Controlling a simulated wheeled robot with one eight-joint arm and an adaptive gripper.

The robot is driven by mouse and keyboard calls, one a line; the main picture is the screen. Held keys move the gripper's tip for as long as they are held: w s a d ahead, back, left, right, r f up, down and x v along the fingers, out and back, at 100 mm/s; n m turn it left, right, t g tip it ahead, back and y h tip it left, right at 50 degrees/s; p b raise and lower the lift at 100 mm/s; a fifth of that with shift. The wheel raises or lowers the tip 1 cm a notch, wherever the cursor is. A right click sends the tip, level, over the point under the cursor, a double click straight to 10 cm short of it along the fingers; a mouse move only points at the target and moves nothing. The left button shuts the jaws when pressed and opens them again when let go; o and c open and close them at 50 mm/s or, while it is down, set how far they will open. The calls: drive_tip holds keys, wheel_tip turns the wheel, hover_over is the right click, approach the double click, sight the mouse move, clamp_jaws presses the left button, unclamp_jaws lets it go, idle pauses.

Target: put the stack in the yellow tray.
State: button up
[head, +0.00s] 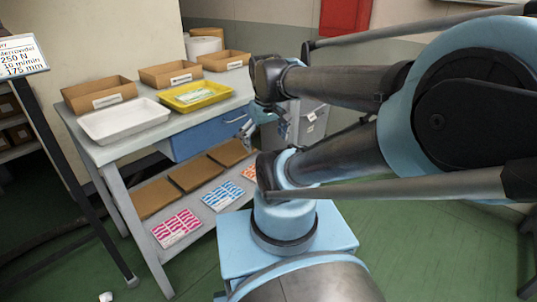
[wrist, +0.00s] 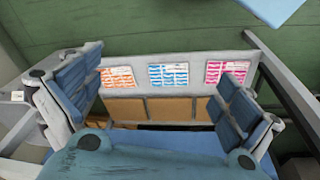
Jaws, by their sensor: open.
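The yellow tray (head: 206,106) stands on the bench top; a pale green and white stack of sheets (head: 196,96) lies inside it. Lower-shelf sheets or stacks are pink (head: 177,227), blue (head: 222,195) and orange (head: 250,173). The wrist view also shows orange (wrist: 117,77), blue (wrist: 168,75) and pink (wrist: 227,72) ones in a row. My gripper (head: 250,126) is open and empty in front of the bench's right end. In the wrist view, its spread fingers (wrist: 158,85) frame the lower shelf, apart from the sheets.
A white tray (head: 124,133) sits left of the yellow tray. Cardboard bins (head: 99,94) line the bench's back. Brown boards (head: 190,177) lie behind the sheets on the lower shelf. A blue drawer (head: 209,135) hangs under the bench top. Green floor (head: 420,245) is open at right.

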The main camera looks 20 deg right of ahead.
drive_tip(key=s+f+m, duration=0.1)
drive_tip(key=f, duration=0.1)
drive_tip(key=s+f+m, duration=0.1)
drive_tip(key=shift+s+d+f+m, duration=0.3)
drive_tip(key=shift+s+f, duration=0.05)
drive_tip(key=shift+f, duration=0.05)
